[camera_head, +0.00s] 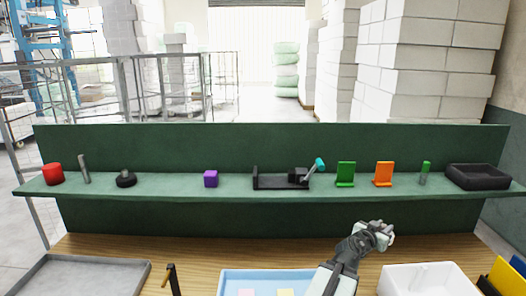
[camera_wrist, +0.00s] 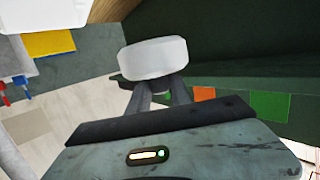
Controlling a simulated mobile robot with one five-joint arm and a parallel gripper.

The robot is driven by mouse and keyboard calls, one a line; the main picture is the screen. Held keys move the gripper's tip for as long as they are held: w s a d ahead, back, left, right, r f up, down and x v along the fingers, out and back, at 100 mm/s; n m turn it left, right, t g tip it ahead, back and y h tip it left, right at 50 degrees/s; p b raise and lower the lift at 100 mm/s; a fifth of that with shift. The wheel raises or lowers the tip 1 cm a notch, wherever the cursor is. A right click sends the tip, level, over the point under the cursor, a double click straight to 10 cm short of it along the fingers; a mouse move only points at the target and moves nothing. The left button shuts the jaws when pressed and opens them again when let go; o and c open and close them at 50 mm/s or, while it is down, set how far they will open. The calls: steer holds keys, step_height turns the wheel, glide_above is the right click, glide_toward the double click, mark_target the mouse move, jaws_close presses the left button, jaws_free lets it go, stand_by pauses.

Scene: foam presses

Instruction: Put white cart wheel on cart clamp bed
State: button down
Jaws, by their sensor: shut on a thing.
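A white, short round wheel (camera_wrist: 153,57) is held in my gripper (camera_wrist: 161,92); its fingers are closed on the wheel's near side in the wrist view. In the head view my gripper (camera_head: 378,233) is over the wooden table, in front of and below the shelf, and the wheel is too small there to make out clearly. What looks like the clamp, a black flat bed (camera_head: 270,184) with a black block and a teal-tipped lever (camera_head: 318,166), sits on the green shelf. It is to the left of and beyond my gripper. The bed shows no wheel.
A white bin (camera_head: 400,281), blue tray (camera_head: 230,278) and grey tray (camera_head: 85,277) are on the table.

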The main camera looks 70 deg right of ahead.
steer(key=w+r+g+p, duration=0.1)
steer(key=w+r+p, duration=0.4)
steer(key=w, duration=0.4)
steer(key=w+r+m+p, duration=0.1)
steer(key=w+r+p, duration=0.45)
steer(key=w, duration=0.45)
steer(key=w+r+g+p, duration=0.1)
steer(key=w+r+p, duration=0.4)
steer(key=w, duration=0.4)
steer(key=w+d+r+n+t+h+p, duration=0.1)
steer(key=w+d+r+n+t+p, duration=0.2)
steer(key=w, duration=0.6)
steer(key=w+d+r+n+t+h+p, duration=0.1)
steer(key=w+d+t, duration=0.25)
steer(key=w, duration=0.45)
steer(key=f+b, duration=0.7)
steer(key=shift+d, duration=0.4)
steer(key=shift+f+b, duration=0.5)
steer(key=shift+b, duration=0.1)
steer(key=c, duration=1.1)
jaws_free()
steer(key=shift+s+r, duration=0.1)
